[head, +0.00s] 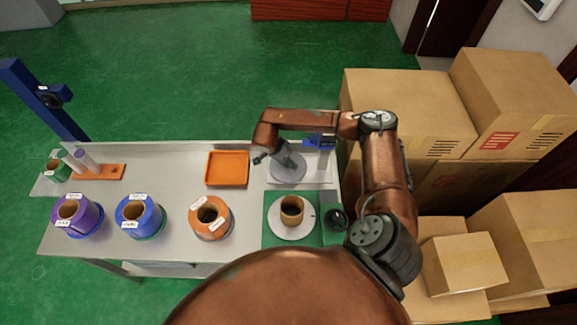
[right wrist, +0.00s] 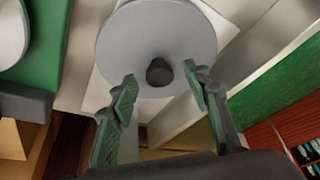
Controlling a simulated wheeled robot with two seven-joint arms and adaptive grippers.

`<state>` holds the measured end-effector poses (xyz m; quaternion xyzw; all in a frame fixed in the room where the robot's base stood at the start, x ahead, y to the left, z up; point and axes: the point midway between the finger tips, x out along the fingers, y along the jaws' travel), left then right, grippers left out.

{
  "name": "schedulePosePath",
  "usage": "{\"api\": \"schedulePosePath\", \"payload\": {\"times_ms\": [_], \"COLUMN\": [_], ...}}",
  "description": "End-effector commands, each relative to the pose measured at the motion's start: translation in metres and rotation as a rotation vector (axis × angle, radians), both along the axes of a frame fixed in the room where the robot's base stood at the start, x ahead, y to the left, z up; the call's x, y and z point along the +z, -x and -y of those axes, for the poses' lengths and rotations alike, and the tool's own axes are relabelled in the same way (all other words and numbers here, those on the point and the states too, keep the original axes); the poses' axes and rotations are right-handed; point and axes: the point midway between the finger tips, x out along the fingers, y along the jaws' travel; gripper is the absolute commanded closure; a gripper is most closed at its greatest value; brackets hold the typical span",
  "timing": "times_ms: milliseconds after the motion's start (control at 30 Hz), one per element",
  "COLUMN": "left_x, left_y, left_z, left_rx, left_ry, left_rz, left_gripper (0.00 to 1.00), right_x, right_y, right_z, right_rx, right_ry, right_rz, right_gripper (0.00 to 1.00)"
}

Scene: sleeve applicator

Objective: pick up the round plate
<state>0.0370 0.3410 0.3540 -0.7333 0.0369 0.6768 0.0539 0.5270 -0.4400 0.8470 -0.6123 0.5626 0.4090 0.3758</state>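The round plate is a grey disc (head: 290,170) at the back right of the table, on a pale base. Nothing is between the pads, and I cannot tell the remaining height. My left gripper is not in view.
A green station (head: 270,240) with a white disc and brown core (head: 292,210) stands in front of the plate. An orange tray (head: 228,168) lies left. Purple (head: 78,217), blue (head: 139,217) and orange (head: 210,218) rolls line the front. Boxes (head: 405,105) stack at the right.

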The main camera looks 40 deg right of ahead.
Motion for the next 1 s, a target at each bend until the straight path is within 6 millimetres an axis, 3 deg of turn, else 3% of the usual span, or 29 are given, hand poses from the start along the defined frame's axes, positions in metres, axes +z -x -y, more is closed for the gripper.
{"api": "schedulePosePath", "payload": {"times_ms": [633,1000], "left_x": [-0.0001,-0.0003], "left_y": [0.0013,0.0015], "left_z": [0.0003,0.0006], "left_rx": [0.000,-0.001], "left_ry": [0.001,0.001], "left_rz": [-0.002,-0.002], "left_gripper": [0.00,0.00], "right_x": [0.0003,0.0042], "right_y": [0.0005,-0.0004], "right_z": [0.0002,0.0005], "right_rx": [-0.001,-0.001], "right_ry": [0.000,0.000], "right_rz": [-0.001,0.002], "right_gripper": [1.00,1.00]}}
